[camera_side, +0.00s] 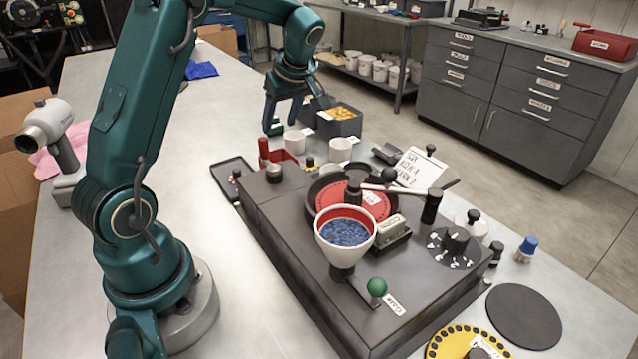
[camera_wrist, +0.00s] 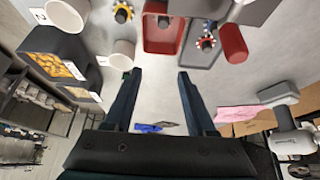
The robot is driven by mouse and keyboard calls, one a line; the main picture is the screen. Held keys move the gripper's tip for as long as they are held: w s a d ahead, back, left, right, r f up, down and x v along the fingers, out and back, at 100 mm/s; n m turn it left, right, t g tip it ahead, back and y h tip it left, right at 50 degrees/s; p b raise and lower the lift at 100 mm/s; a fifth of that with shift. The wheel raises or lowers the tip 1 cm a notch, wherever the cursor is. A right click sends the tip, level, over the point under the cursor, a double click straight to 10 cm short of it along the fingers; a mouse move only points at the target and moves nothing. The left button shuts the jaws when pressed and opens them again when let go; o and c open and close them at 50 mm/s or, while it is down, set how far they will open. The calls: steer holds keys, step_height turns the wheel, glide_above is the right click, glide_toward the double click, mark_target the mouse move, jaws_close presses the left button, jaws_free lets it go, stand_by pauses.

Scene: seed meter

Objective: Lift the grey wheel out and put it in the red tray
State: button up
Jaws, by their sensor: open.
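My gripper (camera_side: 281,119) is open and empty, above the bench at the far end of the seed meter; its spread fingers show in the wrist view (camera_wrist: 158,74). The red tray (camera_side: 287,157) lies on the bench beyond the meter's far corner, and shows in the wrist view (camera_wrist: 160,36) ahead of the fingers. The meter's round housing holds a red disc (camera_side: 352,201) with a label, partly hidden by a white bowl of blue seed (camera_side: 346,232). I cannot single out a grey wheel for sure; a dark grey disc (camera_side: 523,315) lies flat on the bench at right.
A dark tray (camera_side: 228,168) sits left of the red one, with a red cylinder (camera_side: 264,152) near it. White cups (camera_side: 340,150) and a dark bin of yellow pieces (camera_side: 339,121) stand close by. A yellow holed disc (camera_side: 440,345) lies at front.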

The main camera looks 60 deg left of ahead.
steer(key=shift+v, duration=2)
steer(key=s+d+r+m+t+h, duration=0.1)
steer(key=s+d+r+m+t, duration=0.35)
steer(key=d+r, duration=0.4)
steer(key=s+d+f+m+h, duration=0.2)
steer(key=s+d+f+m, duration=0.2)
steer(key=s+d+m, duration=0.1)
steer(key=s+d+f+m+t+h, duration=0.1)
steer(key=s+d+f+m, duration=0.3)
steer(key=d+m, duration=0.4)
steer(key=shift+s+h, duration=0.55)
steer(key=shift+h, duration=0.35)
steer(key=shift+m, duration=0.25)
